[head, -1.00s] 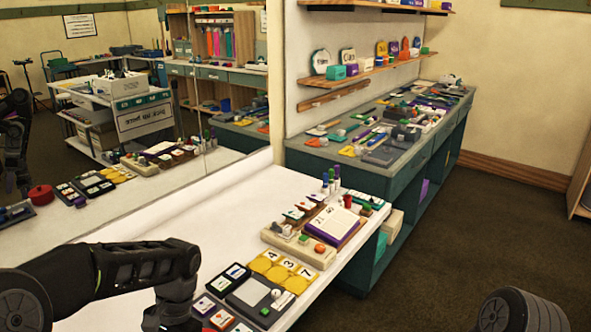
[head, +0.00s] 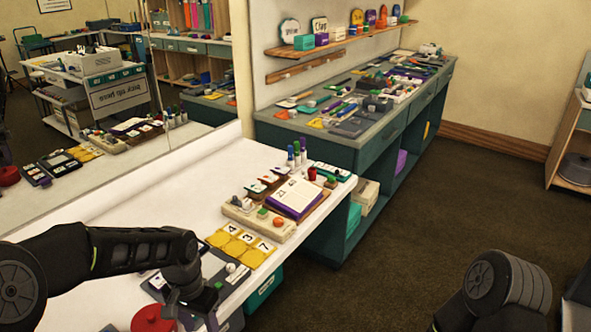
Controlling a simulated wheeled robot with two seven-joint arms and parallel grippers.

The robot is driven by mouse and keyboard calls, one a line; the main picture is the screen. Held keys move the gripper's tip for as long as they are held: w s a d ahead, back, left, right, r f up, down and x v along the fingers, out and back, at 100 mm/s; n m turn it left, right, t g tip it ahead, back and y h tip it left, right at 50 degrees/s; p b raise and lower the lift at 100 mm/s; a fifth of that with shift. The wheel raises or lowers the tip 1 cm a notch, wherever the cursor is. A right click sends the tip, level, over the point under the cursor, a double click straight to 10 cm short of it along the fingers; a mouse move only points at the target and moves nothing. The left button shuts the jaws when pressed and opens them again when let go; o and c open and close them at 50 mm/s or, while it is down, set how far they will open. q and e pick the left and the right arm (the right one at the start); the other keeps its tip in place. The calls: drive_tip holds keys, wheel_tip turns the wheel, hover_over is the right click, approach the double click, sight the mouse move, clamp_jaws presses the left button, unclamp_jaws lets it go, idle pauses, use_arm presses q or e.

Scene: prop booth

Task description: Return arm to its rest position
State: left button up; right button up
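My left arm (head: 110,255) reaches in from the left over the white table (head: 165,215). Its gripper (head: 203,303) points down beside the grey tray at the near table edge. The fingers are small and dark, and I cannot tell whether they are open or shut. A round red object (head: 153,319) sits just left of it, partly cut off by the frame. My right arm (head: 505,285) shows only as dark links at the lower right, over the floor. Its gripper is out of view.
Yellow number cards (head: 240,243), a beige block tray (head: 258,218) and an open calendar book (head: 295,196) lie on the table. A teal counter (head: 345,150) full of props stands behind. A mirror wall (head: 190,100) is at left. Carpet (head: 400,235) at right is clear.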

use_arm(q)
drive_tip(key=s+d+f+n+t+h, duration=0.3)
drive_tip(key=s+d+f, duration=0.1)
drive_tip(key=d+f, duration=0.95)
drive_tip(key=s+f+n+g, duration=0.1)
drive_tip(key=s+f, duration=0.3)
drive_tip(key=s, duration=0.3)
drive_tip(key=s+f+n, duration=0.1)
drive_tip(key=s+f, duration=0.4)
drive_tip(key=s, duration=0.3)
drive_tip(key=shift+s+d+n+g+h, duration=0.15)
drive_tip(key=shift+s+n+g+h, duration=0.05)
drive_tip(key=shift+n+g+h, duration=0.2)
